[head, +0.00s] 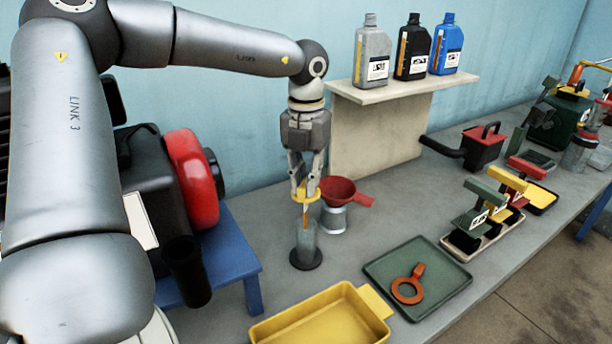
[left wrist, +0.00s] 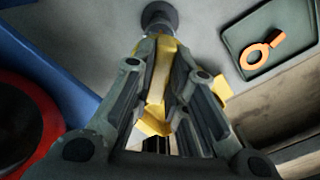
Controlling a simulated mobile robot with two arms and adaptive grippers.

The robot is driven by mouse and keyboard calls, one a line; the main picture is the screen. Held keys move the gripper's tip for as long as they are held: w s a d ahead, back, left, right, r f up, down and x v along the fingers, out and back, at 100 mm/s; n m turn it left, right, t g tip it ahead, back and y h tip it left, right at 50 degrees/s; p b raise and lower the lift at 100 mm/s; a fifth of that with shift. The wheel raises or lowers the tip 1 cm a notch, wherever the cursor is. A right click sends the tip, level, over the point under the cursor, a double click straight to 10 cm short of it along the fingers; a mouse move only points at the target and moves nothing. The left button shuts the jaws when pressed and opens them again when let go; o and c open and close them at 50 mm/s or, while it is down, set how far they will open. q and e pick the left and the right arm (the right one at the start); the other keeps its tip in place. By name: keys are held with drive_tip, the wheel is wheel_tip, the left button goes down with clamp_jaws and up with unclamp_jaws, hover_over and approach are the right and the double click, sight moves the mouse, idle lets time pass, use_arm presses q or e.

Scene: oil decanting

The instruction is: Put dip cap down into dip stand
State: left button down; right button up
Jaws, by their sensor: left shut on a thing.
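My left gripper (head: 305,185) points straight down and is shut on the yellow dip cap (head: 304,197). A thin orange-brown stick hangs below the cap. The dip stand (head: 306,240), a grey upright tube on a round black base, stands on the bench directly below. The stick's lower end overlaps the tube's mouth; I cannot tell how deep it is inside. The cap is above the tube, apart from it. In the left wrist view the yellow cap (left wrist: 157,75) shows between my fingers, with the stand (left wrist: 158,17) beyond their tips. My right gripper is not in view.
A red funnel (head: 342,191) on a metal can stands close behind the stand. A yellow tray (head: 322,320) is in front, and a green tray (head: 440,262) with an orange ring tool (head: 407,289) is to the right. A red-wheeled machine (head: 192,180) is on the left.

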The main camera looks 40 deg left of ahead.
sight(306, 210)
use_arm(q)
wheel_tip(306, 210, down, 3)
drive_tip(key=shift+r+b, duration=0.1)
drive_tip(key=shift+b, duration=0.85)
wheel_tip(306, 210, down, 3)
drive_tip(key=shift+s+a+b, duration=0.1)
drive_tip(key=shift+a+b, duration=0.05)
drive_tip(key=shift+b, duration=1.05)
drive_tip(key=shift+f+b, duration=1.2)
